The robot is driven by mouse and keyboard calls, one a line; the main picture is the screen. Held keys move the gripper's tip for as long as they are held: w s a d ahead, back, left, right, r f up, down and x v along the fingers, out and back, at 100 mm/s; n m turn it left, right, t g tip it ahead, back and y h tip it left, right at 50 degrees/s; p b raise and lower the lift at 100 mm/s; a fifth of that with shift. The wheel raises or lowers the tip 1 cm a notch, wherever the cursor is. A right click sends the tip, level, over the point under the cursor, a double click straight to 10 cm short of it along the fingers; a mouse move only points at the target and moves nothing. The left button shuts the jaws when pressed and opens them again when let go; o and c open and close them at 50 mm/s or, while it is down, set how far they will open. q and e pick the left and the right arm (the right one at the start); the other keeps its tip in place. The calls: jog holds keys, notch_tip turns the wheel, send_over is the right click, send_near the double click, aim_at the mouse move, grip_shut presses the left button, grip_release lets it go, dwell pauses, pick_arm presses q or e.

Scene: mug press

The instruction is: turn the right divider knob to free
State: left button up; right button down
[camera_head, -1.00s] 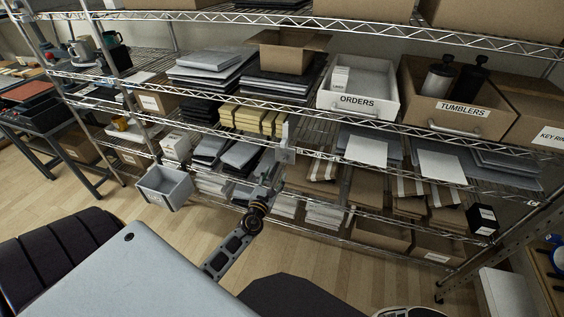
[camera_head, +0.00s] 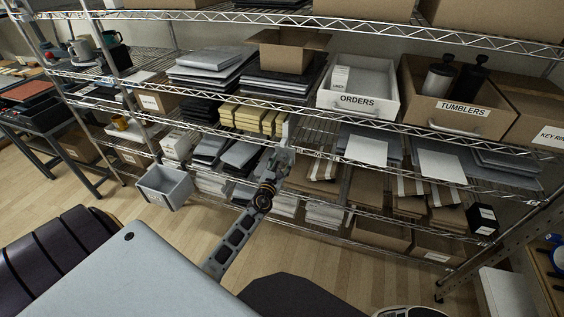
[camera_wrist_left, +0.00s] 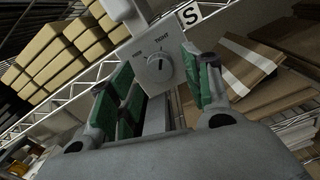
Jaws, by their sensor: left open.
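The divider knob (camera_wrist_left: 158,68) is a round grey dial on a pale divider plate (camera_wrist_left: 143,38) in the left wrist view. The word TIGHT is printed at its upper right; a smaller label at its upper left is hard to read. In the head view the upright divider (camera_head: 285,133) stands at the shelf's front edge, its knob too small to make out. My left gripper (camera_wrist_left: 160,82) is open, its green-padded fingers to either side of the knob, with no clear contact. In the head view the left gripper (camera_head: 272,170) is just below the divider. My right gripper is not in view.
Yellow boxes (camera_head: 250,118) lie left of the divider. Brown packets (camera_head: 318,168) lie on the shelf below right. A grey bin (camera_head: 164,187) hangs at the left. The ORDERS bin (camera_head: 357,103) and TUMBLERS box (camera_head: 463,108) stand to the right. Wire shelf edges run close to the gripper.

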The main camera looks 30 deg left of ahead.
pick_arm(q)
jog(key=shift+x, duration=0.75)
jog(key=shift+w, duration=0.1)
